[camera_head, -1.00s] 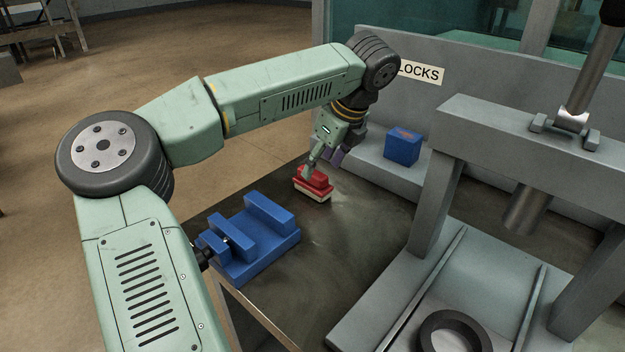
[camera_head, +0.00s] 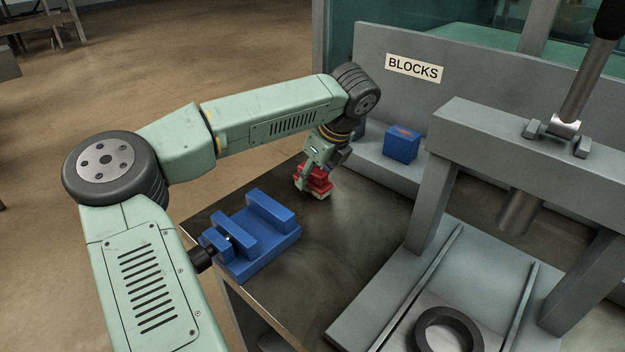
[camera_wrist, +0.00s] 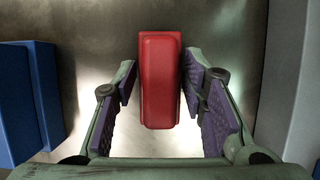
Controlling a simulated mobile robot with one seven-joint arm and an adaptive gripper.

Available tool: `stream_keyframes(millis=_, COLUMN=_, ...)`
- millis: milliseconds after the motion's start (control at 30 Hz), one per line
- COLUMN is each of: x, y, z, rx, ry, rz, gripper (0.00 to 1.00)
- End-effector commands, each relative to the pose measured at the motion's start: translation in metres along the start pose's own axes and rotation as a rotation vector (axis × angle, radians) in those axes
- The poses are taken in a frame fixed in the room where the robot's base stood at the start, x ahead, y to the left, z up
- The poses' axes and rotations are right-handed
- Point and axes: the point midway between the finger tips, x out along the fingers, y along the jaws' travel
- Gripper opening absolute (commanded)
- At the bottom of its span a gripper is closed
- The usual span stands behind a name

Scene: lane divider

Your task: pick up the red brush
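The red brush (camera_head: 318,182) stands on the dark table top, its red back up and a pale bristle edge below. In the wrist view the brush (camera_wrist: 160,82) lies lengthwise between the two purple-padded fingers of my gripper (camera_wrist: 159,88). My gripper is open, with a gap on the left side of the brush and the right finger very close to it; I cannot tell if that finger touches. In the head view my gripper (camera_head: 316,172) is down at the brush and hides part of it.
A blue vise (camera_head: 255,235) stands on the table to the left of the brush. A blue block (camera_head: 402,144) sits on a grey ledge at the back right, under a BLOCKS sign (camera_head: 415,69). A grey press frame (camera_head: 440,190) stands to the right. The table between is clear.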

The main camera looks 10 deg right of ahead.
Motion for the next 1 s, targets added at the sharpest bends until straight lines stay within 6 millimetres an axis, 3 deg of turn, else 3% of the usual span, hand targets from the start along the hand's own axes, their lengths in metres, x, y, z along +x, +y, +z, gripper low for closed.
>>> stream_keyframes(millis=467, x=0.0, y=0.0, z=0.0, rx=0.0, ry=0.0, rz=0.0, gripper=0.05)
stream_keyframes(millis=767, x=-0.004, y=0.0, z=0.002, rx=-0.002, ry=-0.002, rz=-0.001, gripper=0.05)
stream_keyframes(millis=1000, x=-0.042, y=-0.001, z=0.018, rx=-0.003, ry=-0.005, rz=-0.002, gripper=0.04)
